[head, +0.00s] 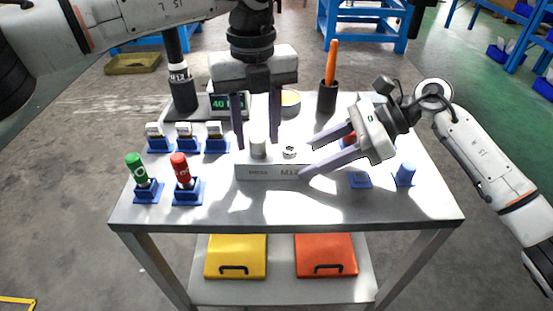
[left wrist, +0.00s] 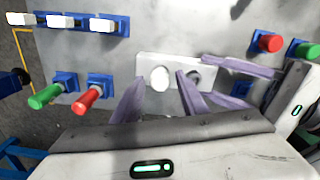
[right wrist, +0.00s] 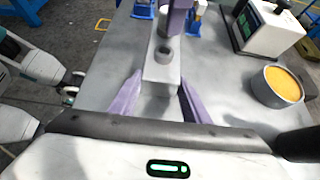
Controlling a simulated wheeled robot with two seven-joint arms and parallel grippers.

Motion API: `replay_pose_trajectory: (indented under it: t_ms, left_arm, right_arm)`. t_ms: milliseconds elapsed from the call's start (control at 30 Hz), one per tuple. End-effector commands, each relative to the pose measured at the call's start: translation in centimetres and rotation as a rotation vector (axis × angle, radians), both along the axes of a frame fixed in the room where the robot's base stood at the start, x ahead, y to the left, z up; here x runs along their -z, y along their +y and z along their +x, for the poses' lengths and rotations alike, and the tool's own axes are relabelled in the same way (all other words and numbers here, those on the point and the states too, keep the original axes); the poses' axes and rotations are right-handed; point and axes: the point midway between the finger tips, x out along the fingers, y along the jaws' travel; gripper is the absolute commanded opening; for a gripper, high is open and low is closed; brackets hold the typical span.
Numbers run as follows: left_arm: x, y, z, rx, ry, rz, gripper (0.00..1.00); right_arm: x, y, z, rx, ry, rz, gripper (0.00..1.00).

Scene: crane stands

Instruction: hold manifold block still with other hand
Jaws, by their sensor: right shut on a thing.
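The pale grey manifold block (head: 268,173) lies on the table, marked M12 on its front. A light cylinder (head: 258,148) stands on its left part and a small round fitting (head: 289,151) sits to the right. My right gripper (head: 308,158) is shut on the block's right end, one finger on each side, as the right wrist view also shows for the block (right wrist: 160,74). My left gripper (head: 257,143) points down over the block's left part, fingers apart on either side of the cylinder. The left wrist view shows the block (left wrist: 178,60) beyond the open fingers; contact with the cylinder is unclear.
Green (head: 138,168) and red (head: 182,170) handled plugs stand in blue holders at the left. Several white-topped pieces (head: 186,138) stand behind them. A display box (head: 228,103), a yellow-filled round tin (head: 291,102) and an orange-handled tool (head: 331,62) are at the back. The front table edge is clear.

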Motion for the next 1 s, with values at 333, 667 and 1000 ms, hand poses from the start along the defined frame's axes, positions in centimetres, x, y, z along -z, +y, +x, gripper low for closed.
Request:
replay_pose_trajectory:
  t_ms: [333, 667, 1000]
  left_arm:
    - [0.03, -0.01, -0.02, 0.394, 0.001, -0.001, 0.40]
    - [0.02, 0.00, -0.03, 0.714, 0.001, 0.000, 0.40]
    - [0.04, 0.01, -0.01, 0.982, 0.000, 0.000, 0.40]
  right_arm:
    - [0.18, -0.05, -0.07, -0.001, 0.002, -0.003, 0.12]
    - [0.17, -0.05, -0.07, -0.002, 0.003, -0.003, 0.12]
    - [0.17, -0.03, -0.07, -0.001, 0.002, -0.003, 0.12]
